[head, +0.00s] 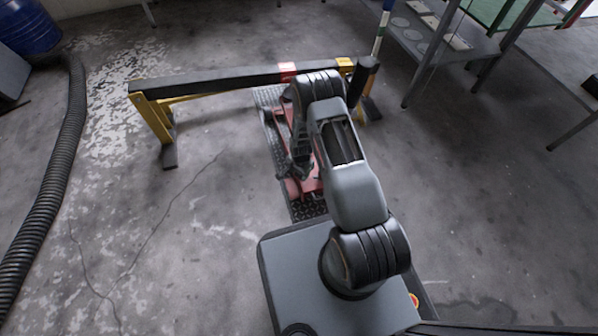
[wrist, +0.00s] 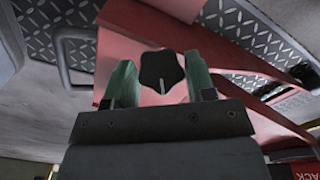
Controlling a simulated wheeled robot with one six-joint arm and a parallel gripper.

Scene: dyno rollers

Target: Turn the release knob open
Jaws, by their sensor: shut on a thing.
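The release knob (wrist: 161,70) is a black, lobed knob with a pale pointer mark toward the lower edge of the wrist picture. It sits against the red metal body (wrist: 135,30) of a jack. My gripper (wrist: 160,78) has one green finger on each side of the knob and is shut on it. In the head view the red jack (head: 296,187) lies low on the floor beyond my base, partly covered by my arm. The knob and the fingertips cannot be made out there.
A black beam on yellow legs (head: 215,82) stands across the jack's far side. A grey tread-plate (wrist: 235,22) lies beneath the jack. A ribbed black hose (head: 62,165) runs along the left. A metal shelf (head: 440,40) stands at upper right. Floor left of the jack is clear.

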